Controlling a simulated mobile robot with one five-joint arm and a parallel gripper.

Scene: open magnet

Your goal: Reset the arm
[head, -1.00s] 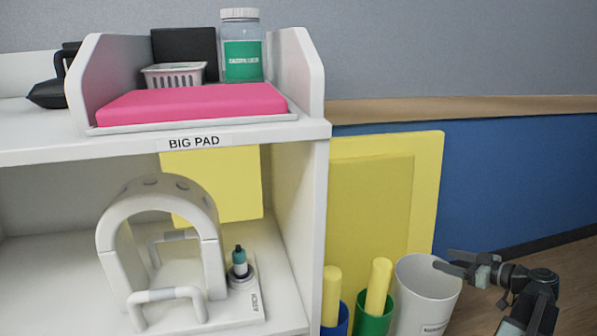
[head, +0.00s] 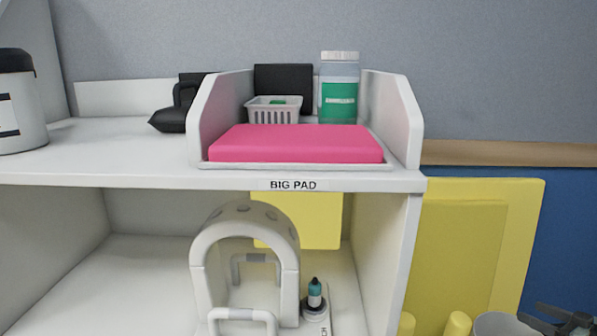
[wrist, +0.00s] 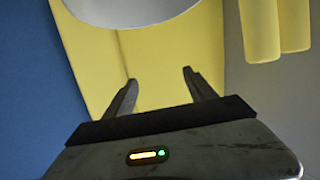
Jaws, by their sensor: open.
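My gripper (wrist: 158,88) is open in the wrist view, its two fingers apart with nothing between them. Yellow panel surface shows behind the fingers. In the head view only a dark part of my arm (head: 565,320) shows at the lower right corner, in front of the blue wall and beside a grey-white bin (head: 500,325).
A white shelf (head: 120,180) holds a pink pad (head: 295,143) in a tray, a basket (head: 273,110) and a green-labelled jar (head: 339,88). Below stands a white arch (head: 245,240) beside a small teal-topped bottle (head: 314,293). Yellow panels (head: 520,230) lean right of the shelf.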

